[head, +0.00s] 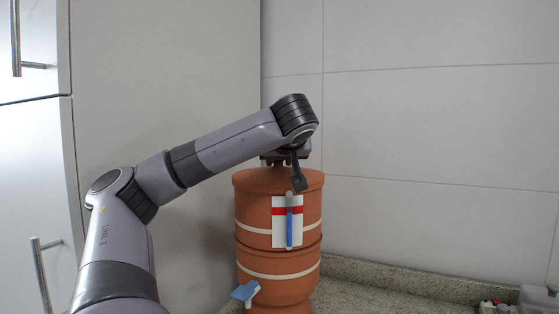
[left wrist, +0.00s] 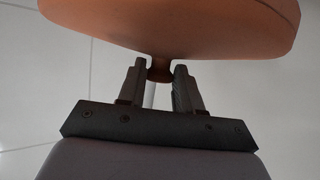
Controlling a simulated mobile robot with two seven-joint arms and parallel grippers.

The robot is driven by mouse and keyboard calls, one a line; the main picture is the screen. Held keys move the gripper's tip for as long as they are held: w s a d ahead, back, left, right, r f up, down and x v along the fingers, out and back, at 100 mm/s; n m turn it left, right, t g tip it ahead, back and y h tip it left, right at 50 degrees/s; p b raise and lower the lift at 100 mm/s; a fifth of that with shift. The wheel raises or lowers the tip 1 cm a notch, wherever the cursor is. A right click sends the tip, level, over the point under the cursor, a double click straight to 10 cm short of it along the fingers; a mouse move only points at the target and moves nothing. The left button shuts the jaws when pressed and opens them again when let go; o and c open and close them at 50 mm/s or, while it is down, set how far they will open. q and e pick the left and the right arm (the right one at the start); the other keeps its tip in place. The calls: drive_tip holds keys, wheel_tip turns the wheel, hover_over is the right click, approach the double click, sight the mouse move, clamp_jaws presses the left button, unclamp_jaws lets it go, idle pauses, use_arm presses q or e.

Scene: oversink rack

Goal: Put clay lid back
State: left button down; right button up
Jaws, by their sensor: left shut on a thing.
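A brown-orange clay water filter (head: 278,262) with pale bands stands on the counter in the head view. Its clay lid (head: 252,180) is at the top of the filter body; I see no clear gap under it, but cannot tell whether it is fully seated. My left gripper (head: 286,161) is above the lid, pointing down. In the left wrist view, the gripper (left wrist: 160,76) is shut on the small knob of the lid (left wrist: 170,25), with one finger on each side. The lid's far side is hidden. My right gripper is out of view.
A label (head: 279,228) and a blue-handled tap (head: 244,291) are on the filter's front. A grey cabinet side (head: 165,90) stands close on the left. Tiled wall (head: 430,130) is behind. The granite counter (head: 400,296) is clear right of the filter, up to small items (head: 536,298) at the corner.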

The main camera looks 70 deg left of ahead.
use_arm(q)
drive_tip(key=c, duration=0.8)
unclamp_jaws()
drive_tip(key=shift+o, duration=0.2)
drive_tip(key=v, duration=1.2)
drive_tip(key=shift+p, duration=0.3)
